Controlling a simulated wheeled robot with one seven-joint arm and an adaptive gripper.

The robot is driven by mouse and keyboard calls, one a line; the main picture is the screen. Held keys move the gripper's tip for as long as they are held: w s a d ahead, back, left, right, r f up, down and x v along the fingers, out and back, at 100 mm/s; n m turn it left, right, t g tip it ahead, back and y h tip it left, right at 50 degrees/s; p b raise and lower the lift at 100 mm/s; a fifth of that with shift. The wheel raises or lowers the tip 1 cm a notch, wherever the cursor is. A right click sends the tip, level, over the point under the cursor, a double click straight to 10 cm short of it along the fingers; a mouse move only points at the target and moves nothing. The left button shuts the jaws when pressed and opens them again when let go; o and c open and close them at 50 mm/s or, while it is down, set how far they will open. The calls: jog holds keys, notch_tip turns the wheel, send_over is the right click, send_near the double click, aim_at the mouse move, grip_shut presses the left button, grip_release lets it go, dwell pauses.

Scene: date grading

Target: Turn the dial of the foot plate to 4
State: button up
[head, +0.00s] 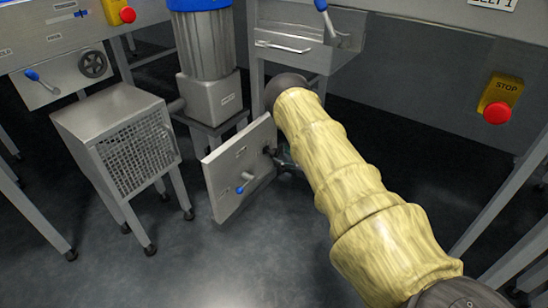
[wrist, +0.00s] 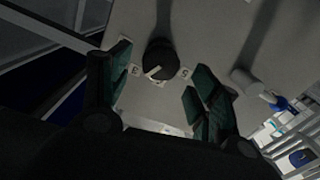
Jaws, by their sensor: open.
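The foot plate (head: 222,180) is a tilted light-grey panel low in the middle of the head view. Its black dial (head: 268,150) is near the right edge. In the wrist view the round black dial (wrist: 161,56) stands on the plate (wrist: 215,28); its white pointer mark faces lower left. A 3 label shows left of the dial and a 5 label right; a label between them is partly hidden. My gripper (wrist: 156,84) is open, its green-padded fingers apart on either side of the dial, with gaps to it. In the head view my arm mostly hides it.
A blue-tipped lever (head: 244,184) sticks out of the plate, also visible right of my fingers in the wrist view (wrist: 262,90). A mesh-sided box on legs (head: 90,112) stands left. A blue-topped motor (head: 205,45) is behind. Dark floor is clear in front.

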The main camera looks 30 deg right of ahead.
aim_at(277, 154)
jog(key=shift+b+x, duration=0.95)
jog(key=shift+x, duration=1.55)
jog(key=c, duration=1)
